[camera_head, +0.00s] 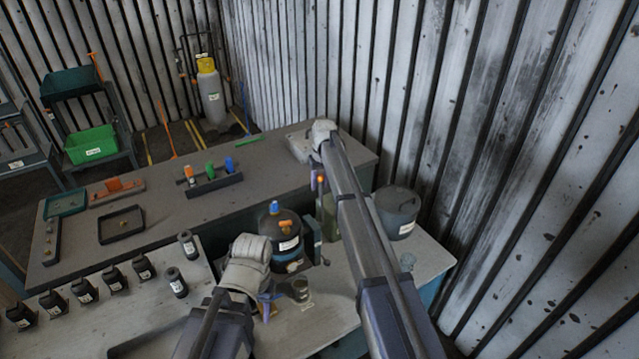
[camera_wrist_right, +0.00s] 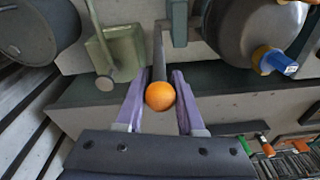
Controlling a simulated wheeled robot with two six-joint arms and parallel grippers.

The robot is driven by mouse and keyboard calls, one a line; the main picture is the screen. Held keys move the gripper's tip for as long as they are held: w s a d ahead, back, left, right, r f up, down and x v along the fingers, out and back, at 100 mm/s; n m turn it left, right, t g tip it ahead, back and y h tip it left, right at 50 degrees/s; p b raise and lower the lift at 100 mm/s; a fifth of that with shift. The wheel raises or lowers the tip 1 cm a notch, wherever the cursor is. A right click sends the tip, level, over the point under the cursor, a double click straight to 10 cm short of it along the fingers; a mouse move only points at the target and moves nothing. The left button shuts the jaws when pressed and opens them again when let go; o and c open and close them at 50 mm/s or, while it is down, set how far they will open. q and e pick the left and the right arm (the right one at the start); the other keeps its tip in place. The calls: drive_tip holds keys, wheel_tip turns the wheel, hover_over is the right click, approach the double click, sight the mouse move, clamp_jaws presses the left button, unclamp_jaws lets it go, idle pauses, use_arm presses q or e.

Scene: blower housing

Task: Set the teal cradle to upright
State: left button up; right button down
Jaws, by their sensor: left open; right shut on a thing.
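A teal-grey upright part (camera_head: 313,238), which I take for the teal cradle, stands beside a dark tank (camera_head: 285,240) with a blue cap. It also shows at the top of the right wrist view (camera_wrist_right: 180,22); how far it tilts is unclear. A dark lever (camera_wrist_right: 158,55) with an orange ball knob (camera_wrist_right: 160,96) is near it. My right gripper (camera_wrist_right: 157,104) has its purple fingers either side of the knob, shut on it. My left gripper (camera_head: 266,303) is open and empty above the front bench, by a small dark jar (camera_head: 300,290).
A green box-like part (camera_wrist_right: 118,55) stands beside the lever. A grey lidded drum (camera_head: 397,212) is to the right. Several black bottles (camera_head: 82,290) line the left bench. The long rear bench (camera_head: 165,215) carries trays and a rack of coloured items. A ribbed wall closes the right.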

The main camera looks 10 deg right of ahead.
sight(321, 175)
drive_tip(key=shift+w+a, duration=0.1)
drive_tip(key=c, duration=0.6)
unclamp_jaws()
drive_tip(key=shift+c, duration=0.2)
drive_tip(key=shift+r, duration=0.15)
drive_tip(key=r+p, duration=0.5)
drive_tip(key=s+r+p, duration=0.1)
drive_tip(key=r+p, duration=0.1)
drive_tip(key=p, duration=0.1)
drive_tip(key=shift+d+r, duration=0.25)
drive_tip(key=shift+r, duration=0.05)
drive_tip(key=shift+f, duration=0.15)
